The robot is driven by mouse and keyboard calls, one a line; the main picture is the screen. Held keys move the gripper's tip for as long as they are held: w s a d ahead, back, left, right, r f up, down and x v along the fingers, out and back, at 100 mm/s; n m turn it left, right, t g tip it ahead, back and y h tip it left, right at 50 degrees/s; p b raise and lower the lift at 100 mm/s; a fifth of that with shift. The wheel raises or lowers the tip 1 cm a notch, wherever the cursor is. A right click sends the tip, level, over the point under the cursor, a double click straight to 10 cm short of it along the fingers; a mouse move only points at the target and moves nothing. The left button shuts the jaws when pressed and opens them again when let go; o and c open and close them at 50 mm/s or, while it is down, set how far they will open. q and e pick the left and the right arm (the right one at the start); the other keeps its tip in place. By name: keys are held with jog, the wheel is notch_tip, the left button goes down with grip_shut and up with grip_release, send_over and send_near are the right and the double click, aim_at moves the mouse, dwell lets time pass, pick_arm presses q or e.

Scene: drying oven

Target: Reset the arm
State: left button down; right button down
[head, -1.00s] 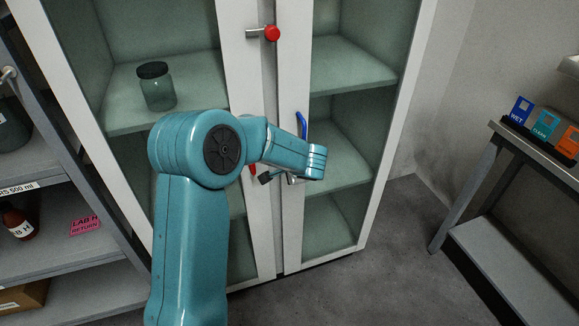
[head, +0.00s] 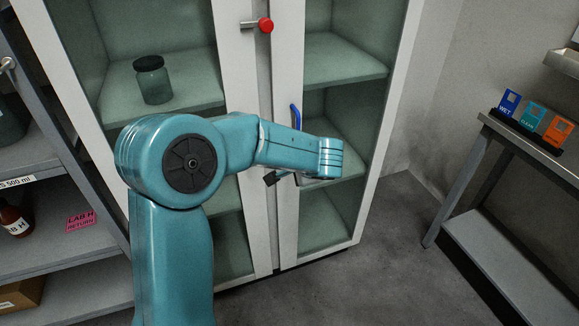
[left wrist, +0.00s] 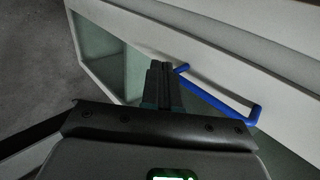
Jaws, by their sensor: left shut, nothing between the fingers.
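My left arm stands in front of a white cabinet with glass doors (head: 258,120). My left gripper (head: 271,179) is partly hidden behind its own wrist in the head view, low in front of the doors. In the left wrist view the gripper (left wrist: 160,75) has its fingers together, with nothing between them. The blue door handle (head: 296,117) is just above the wrist in the head view. In the left wrist view the blue handle (left wrist: 222,103) lies right of the fingers; whether they touch it I cannot tell. My right gripper is in neither view.
A dark-lidded jar (head: 153,79) stands on a shelf inside. Grey shelving (head: 95,262) is at the left. The floor between (head: 385,260) is clear.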

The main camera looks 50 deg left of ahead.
pick_arm(q)
jog(key=s+d+f+g+h+p, duration=0.2)
jog(key=s+d+f+h, duration=0.2)
jog(key=d+f, duration=0.5)
jog(key=s+d+f+g+h+p, duration=0.1)
jog(key=s+d+f+h+p, duration=0.1)
jog(key=s+d+f+h, duration=0.65)
jog(key=s+d+f+n+p, duration=0.2)
jog(key=s+d+f+n, duration=0.1)
jog(key=d, duration=0.4)
jog(key=s+d+f+n+p, duration=0.1)
jog(key=s+d+f+n, duration=0.2)
jog(key=d, duration=0.4)
jog(key=shift+s+n+p, duration=0.4)
jog(key=shift+s+n, duration=0.1)
jog(key=shift+s, duration=0.3)
jog(key=shift+d, duration=0.1)
jog(key=shift+a, duration=0.2)
